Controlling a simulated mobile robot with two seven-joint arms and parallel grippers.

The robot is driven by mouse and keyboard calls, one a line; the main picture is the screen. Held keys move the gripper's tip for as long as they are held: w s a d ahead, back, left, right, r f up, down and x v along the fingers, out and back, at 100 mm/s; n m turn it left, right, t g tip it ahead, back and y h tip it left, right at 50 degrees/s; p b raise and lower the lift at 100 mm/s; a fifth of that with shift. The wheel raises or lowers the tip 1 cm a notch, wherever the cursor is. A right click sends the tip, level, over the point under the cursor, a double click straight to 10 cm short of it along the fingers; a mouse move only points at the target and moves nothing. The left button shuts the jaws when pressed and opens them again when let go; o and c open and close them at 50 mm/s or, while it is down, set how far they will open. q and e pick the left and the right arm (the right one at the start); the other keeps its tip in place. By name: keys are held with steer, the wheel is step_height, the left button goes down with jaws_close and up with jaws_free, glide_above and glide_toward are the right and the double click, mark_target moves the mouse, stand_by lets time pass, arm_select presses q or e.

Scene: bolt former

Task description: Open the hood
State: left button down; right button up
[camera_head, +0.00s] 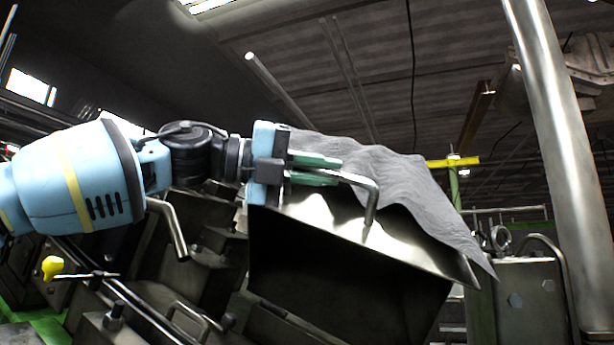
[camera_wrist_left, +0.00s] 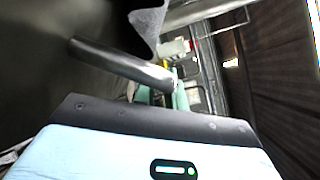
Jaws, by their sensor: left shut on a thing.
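The hood (camera_head: 420,258) is a metal cover with a bright upper face and a dark side, tilted in the middle of the head view. A bent metal bar handle (camera_head: 371,205) stands out from it; the handle also shows in the left wrist view (camera_wrist_left: 122,65). My left gripper (camera_head: 338,171), with green fingers, is shut on the handle near its bend. Its fingers show small in the wrist view (camera_wrist_left: 178,97). The exact finger contact is partly hidden. My right gripper is not in view.
A grey cloth-like sheet (camera_head: 385,175) drapes over the hood's top. Machine parts and rods (camera_head: 120,300) fill the lower left, with a yellow knob (camera_head: 52,267). A thick metal pipe (camera_head: 555,140) rises at the right.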

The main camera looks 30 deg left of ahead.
arm_select(q)
steer(key=shift+n+y, duration=0.5)
steer(key=shift+n, duration=0.4)
steer(key=shift+w+d+r+p, duration=0.1)
steer(key=shift+w+r+p, duration=0.25)
steer(key=shift+w, duration=0.65)
steer(key=shift+w+r+p, duration=0.1)
steer(key=shift+w+r, duration=0.45)
steer(key=shift+w, duration=0.45)
steer(key=c, duration=1.5)
jaws_free()
steer(key=shift+o, duration=0.2)
steer(key=shift+b+v, duration=0.5)
steer(key=shift+v, duration=3.4)
